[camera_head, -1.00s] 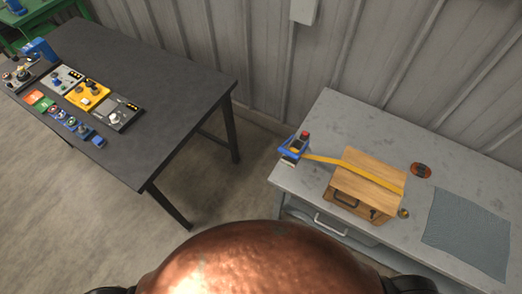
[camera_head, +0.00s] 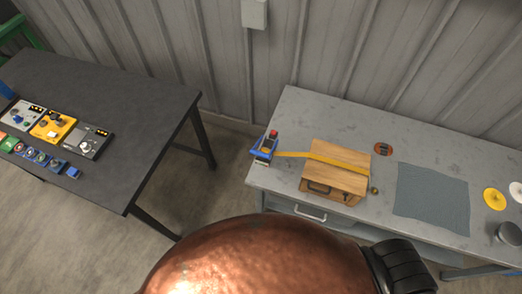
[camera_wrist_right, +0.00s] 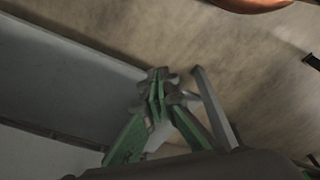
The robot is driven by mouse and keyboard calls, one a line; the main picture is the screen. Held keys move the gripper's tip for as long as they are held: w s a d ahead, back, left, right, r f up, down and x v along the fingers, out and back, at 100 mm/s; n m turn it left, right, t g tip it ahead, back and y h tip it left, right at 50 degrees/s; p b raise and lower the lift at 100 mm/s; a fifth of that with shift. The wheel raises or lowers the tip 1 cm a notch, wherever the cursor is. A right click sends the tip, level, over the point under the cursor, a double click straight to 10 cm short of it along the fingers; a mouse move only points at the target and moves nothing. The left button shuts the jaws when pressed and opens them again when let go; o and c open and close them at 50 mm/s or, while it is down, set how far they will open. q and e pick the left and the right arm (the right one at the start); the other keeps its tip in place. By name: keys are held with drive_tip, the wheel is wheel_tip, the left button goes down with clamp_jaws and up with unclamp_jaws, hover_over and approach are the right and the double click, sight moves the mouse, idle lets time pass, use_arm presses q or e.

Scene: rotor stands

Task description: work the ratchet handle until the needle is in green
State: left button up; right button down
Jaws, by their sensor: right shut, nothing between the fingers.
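A blue ratchet device (camera_head: 264,148) with a red top stands at the left end of the grey workbench. A yellow strap (camera_head: 338,162) runs from it over a wooden box (camera_head: 335,180) with a dark handle on its front. The ratchet handle's position and any needle or green zone are too small to make out. My right gripper (camera_wrist_right: 158,100) shows in the right wrist view, shut and empty, with green fingers, above the floor near a grey surface. It is not seen near the ratchet. My left gripper is in no view.
A dark table (camera_head: 110,95) with several control boxes stands left, across a floor gap.

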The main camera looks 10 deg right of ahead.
drive_tip(key=w+a+r+n+y+p, duration=0.1)
drive_tip(key=w+a+r+p, duration=0.1)
drive_tip(key=w+r, duration=0.5)
drive_tip(key=w+a+r+n+t+p, duration=0.1)
drive_tip(key=w+a+r+p, duration=0.1)
drive_tip(key=r, duration=1)
drive_tip(key=w+a+r+n+y+p, duration=0.1)
drive_tip(key=w+a+r+p, duration=0.15)
drive_tip(key=w+r, duration=0.45)
drive_tip(key=w+a+r+n+g+y+p, duration=0.1)
drive_tip(key=w+a+r+n+p, duration=0.1)
drive_tip(key=w+a+r+n, duration=0.65)
drive_tip(key=w+r+n, duration=0.2)
drive_tip(key=w+r, duration=0.1)
drive_tip(key=r, duration=0.1)
drive_tip(key=w+r+n+g+h+p, duration=0.1)
drive_tip(key=w+r+n, duration=0.1)
drive_tip(key=w+r, duration=0.2)
drive_tip(key=w+r+n+g, duration=0.1)
drive_tip(key=w+r+n, duration=0.1)
drive_tip(key=w+r, duration=0.2)
drive_tip(key=shift+w+a+r+h, duration=0.2)
drive_tip(key=shift+w+a+h, duration=0.05)
drive_tip(key=shift+h, duration=0.15)
drive_tip(key=shift+f, duration=0.1)
